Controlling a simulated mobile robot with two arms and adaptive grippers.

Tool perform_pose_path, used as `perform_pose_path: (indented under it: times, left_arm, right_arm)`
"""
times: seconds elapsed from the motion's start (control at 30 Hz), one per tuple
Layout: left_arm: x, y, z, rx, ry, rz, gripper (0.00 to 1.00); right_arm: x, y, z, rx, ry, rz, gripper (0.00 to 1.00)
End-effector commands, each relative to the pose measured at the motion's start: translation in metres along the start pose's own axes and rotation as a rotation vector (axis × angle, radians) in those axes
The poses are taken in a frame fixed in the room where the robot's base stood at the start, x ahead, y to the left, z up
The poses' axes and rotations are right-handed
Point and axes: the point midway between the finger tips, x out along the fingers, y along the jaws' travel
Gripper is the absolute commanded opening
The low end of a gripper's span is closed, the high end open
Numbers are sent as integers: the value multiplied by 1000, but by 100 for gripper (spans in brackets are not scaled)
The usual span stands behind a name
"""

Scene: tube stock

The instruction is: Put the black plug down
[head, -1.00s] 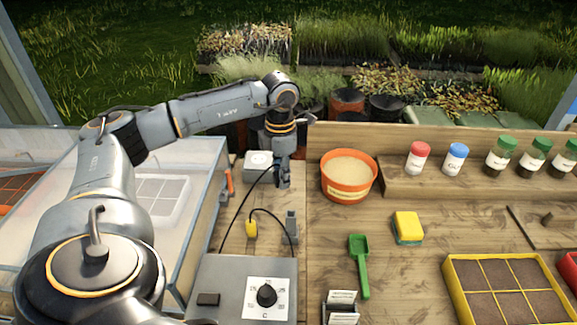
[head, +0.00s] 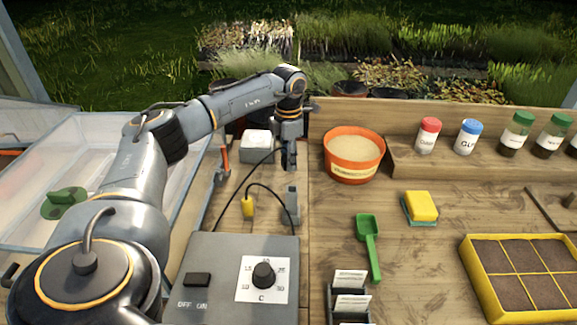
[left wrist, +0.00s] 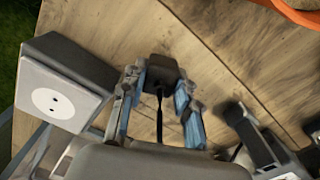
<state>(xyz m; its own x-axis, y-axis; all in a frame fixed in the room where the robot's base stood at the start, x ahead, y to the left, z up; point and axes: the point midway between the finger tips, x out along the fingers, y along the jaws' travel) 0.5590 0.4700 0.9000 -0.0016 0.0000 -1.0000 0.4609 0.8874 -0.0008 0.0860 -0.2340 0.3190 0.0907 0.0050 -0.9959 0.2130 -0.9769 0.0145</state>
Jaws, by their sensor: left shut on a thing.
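My left gripper (head: 289,163) points down over the wooden bench, just right of the pale socket box (head: 256,143). In the left wrist view, the fingers of the left gripper (left wrist: 160,88) are shut on the black plug (left wrist: 165,70), with its black cable trailing back between them. The socket box shows there too (left wrist: 65,92), apart from the plug, its round socket face bare. In the head view the plug is hidden by the gripper. I cannot tell whether the plug touches the bench. My right gripper is not in view.
An orange tub (head: 354,172) stands right of the gripper. Bare wood surrounds the plug.

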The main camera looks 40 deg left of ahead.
Motion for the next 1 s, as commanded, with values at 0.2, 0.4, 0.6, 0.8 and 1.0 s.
perform_pose_path:
  times: [0.2, 0.4, 0.6, 0.8, 1.0]
  left_arm:
    - [4, 0, 0, -1, -1, 1, 0]
    - [7, 0, 0, -1, 0, 0, 0]
    - [13, 0, 0, -1, -1, 0, 0]
    - [16, 0, 0, -1, -2, 1, 0]
    - [16, 0, 0, -1, -1, 0, 54]
  right_arm:
    - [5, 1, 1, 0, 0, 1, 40]
    - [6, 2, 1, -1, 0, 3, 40]
    - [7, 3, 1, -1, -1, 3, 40]
    - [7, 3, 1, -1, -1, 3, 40]
    - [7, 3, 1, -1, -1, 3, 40]
